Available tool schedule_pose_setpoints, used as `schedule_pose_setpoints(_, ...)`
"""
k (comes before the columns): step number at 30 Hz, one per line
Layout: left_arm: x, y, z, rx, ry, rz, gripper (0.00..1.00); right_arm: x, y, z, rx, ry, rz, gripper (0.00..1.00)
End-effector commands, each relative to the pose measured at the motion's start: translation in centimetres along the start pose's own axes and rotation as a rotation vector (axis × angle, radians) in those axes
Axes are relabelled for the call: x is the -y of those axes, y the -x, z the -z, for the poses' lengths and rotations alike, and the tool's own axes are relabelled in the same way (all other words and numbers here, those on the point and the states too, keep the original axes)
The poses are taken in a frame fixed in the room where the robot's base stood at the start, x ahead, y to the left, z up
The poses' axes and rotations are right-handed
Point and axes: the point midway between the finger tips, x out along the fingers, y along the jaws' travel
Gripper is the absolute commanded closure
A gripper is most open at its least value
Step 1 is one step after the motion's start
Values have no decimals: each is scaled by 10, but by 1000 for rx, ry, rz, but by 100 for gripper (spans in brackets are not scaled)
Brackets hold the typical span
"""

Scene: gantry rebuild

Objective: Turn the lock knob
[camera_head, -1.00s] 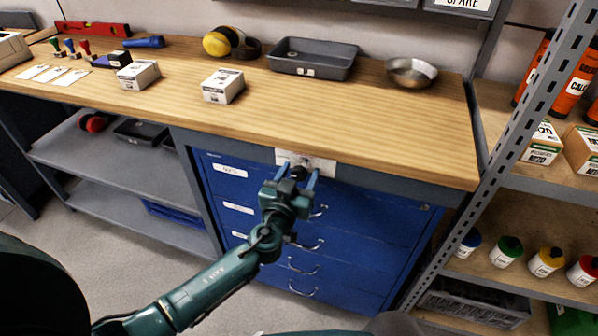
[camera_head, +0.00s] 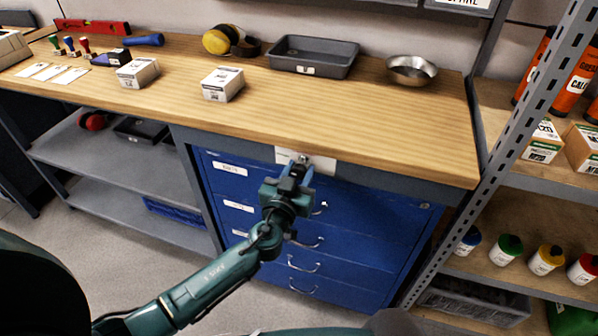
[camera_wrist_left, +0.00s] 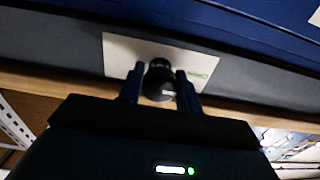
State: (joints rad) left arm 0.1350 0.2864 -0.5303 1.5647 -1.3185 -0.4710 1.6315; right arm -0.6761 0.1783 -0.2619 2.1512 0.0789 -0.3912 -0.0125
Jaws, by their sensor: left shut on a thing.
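The lock knob is a small dark round knob (camera_wrist_left: 158,78) on a white plate (camera_wrist_left: 118,52) in the left wrist view. In the head view the plate (camera_head: 323,165) sits on the strip below the bench top, above the blue drawers. My left gripper (camera_head: 299,167) reaches it from the front. In the left wrist view the fingers of my left gripper (camera_wrist_left: 160,84) stand on either side of the knob and are shut on it. In the head view the fingers largely hide the knob. My right gripper is not in view.
The wooden bench top (camera_head: 370,125) overhangs just above the plate. Blue drawers (camera_head: 350,235) with metal handles are below. A perforated shelf post (camera_head: 500,165) stands to the right. Boxes, a grey tray (camera_head: 313,56) and a metal bowl (camera_head: 412,70) are on the bench.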

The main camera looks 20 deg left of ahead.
Motion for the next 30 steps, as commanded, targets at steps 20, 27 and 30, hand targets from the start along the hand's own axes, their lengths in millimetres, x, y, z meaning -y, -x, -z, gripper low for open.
schedule_pose_setpoints(20,1,0,-2,0,-447,0,88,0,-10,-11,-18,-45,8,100)
schedule_pose_setpoints(27,1,0,0,1,-676,1,88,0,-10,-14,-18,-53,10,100)
schedule_pose_setpoints(30,1,0,0,1,-770,1,88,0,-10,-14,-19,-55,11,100)
